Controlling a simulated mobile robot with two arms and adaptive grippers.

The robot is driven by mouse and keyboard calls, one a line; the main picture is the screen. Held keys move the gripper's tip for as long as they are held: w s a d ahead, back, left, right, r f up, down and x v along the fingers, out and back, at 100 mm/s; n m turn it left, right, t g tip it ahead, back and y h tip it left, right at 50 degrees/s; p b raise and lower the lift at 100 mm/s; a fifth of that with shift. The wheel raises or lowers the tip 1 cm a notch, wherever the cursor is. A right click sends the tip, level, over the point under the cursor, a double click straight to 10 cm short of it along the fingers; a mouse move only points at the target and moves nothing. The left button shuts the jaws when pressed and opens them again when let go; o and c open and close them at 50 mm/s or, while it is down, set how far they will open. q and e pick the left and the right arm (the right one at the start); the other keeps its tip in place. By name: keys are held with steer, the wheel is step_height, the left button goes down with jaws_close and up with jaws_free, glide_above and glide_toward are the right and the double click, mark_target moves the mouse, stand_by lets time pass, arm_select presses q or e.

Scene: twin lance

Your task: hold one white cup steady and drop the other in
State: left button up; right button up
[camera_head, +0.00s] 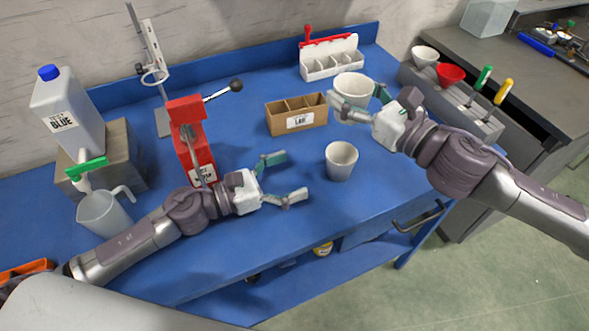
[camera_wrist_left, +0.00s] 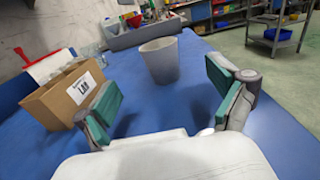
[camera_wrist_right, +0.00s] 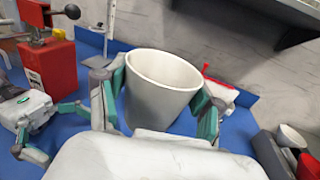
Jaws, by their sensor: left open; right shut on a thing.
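One white cup (camera_head: 341,162) stands upright on the blue table in front of my left gripper. It also shows in the left wrist view (camera_wrist_left: 159,61), between and beyond the fingers. My left gripper (camera_head: 287,176) is open and empty, its fingers pointing at this cup but apart from it. The other white cup (camera_head: 351,86) is held upright by my right gripper (camera_head: 363,99), behind and slightly right of the standing cup. In the right wrist view this cup (camera_wrist_right: 160,86) sits between the two fingers, its mouth up.
A cardboard divided box (camera_head: 297,115) stands behind the standing cup. A red press (camera_head: 190,140) stands behind my left arm. A clear jug (camera_head: 104,211) and white bottle (camera_head: 67,110) are at the left. A grey rack (camera_head: 455,100) with small bowls is at the right.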

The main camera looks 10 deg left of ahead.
mark_target(353, 151)
arm_select(q)
steer(key=shift+w+d, duration=0.35)
steer(key=shift+w, duration=0.15)
steer(key=x, duration=1)
steer(key=shift+w+d+f, duration=0.1)
steer(key=shift+w+d, duration=0.1)
steer(key=shift+d, duration=0.15)
steer(key=c, duration=1.2)
steer(key=shift+o, duration=0.2)
arm_select(e)
steer(key=shift+f, duration=5.9)
